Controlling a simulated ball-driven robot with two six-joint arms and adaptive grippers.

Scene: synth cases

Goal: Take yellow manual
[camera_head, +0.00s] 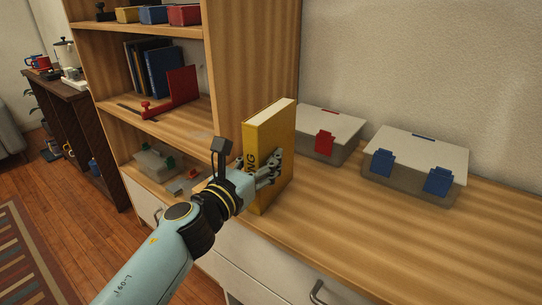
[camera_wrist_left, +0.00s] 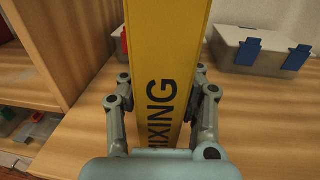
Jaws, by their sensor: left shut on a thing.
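The yellow manual (camera_head: 272,143) is a thick upright book with dark lettering on its spine. My left gripper (camera_head: 258,172) is shut on it, with one finger along its right cover. In the left wrist view the manual (camera_wrist_left: 166,55) stands between the two fingers of the left gripper (camera_wrist_left: 163,95), and its spine reads "IXING" in part. The manual is in front of the shelf unit's right side, by the wooden counter. Whether its bottom touches the counter I cannot tell. My right gripper is in neither view.
A grey case with a red latch (camera_head: 325,144) and one with blue latches (camera_head: 410,175) stand on the counter (camera_head: 385,235). The shelf unit (camera_head: 237,50) rises at left, with dark books (camera_head: 163,72) and a red bookend (camera_head: 182,88). The counter's front right is clear.

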